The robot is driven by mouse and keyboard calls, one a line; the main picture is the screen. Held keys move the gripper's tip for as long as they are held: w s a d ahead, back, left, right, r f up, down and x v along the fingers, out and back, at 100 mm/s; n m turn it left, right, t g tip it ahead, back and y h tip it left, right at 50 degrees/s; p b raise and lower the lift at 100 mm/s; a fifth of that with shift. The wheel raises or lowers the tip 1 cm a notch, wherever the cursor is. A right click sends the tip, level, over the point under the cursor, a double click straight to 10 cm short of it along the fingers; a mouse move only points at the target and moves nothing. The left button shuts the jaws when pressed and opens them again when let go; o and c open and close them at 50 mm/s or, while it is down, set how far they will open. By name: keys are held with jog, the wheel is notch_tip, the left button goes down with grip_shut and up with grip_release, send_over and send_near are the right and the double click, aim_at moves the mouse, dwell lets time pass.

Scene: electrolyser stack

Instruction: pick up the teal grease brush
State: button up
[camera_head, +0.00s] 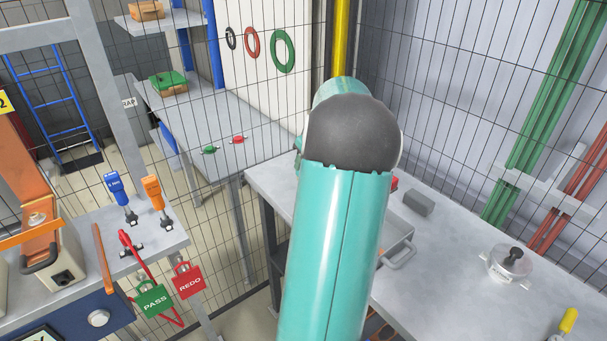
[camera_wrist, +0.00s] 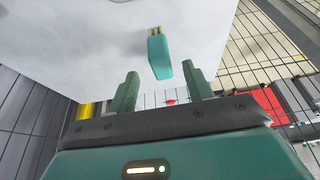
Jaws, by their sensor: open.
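The teal grease brush (camera_wrist: 159,57) shows in the wrist view as a teal block with short tan bristles at its far end, against a pale grey bench top (camera_wrist: 90,40). My gripper (camera_wrist: 162,82) is open, with its two green fingers apart and nothing between them. The brush is ahead of the fingertips, roughly centred between them, its near end closest to the gap. I cannot tell the exact distance. In the head view my arm hides the gripper and the brush.
The right bench (camera_head: 440,260) carries a grey tray with a handle (camera_head: 397,250), a dark grey block (camera_head: 418,202) and a round metal lidded piece (camera_head: 511,262). A yellow-handled tool (camera_head: 568,320) lies at the lower right. Wire mesh fencing (camera_head: 430,100) stands behind the bench.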

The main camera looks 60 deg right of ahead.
jog(key=x, duration=0.5)
jog(key=shift+w+f, duration=0.1)
jog(key=shift+f, duration=0.1)
jog(key=shift+a, duration=0.1)
jog(key=c, duration=1.1)
jog(key=shift+r, duration=0.1)
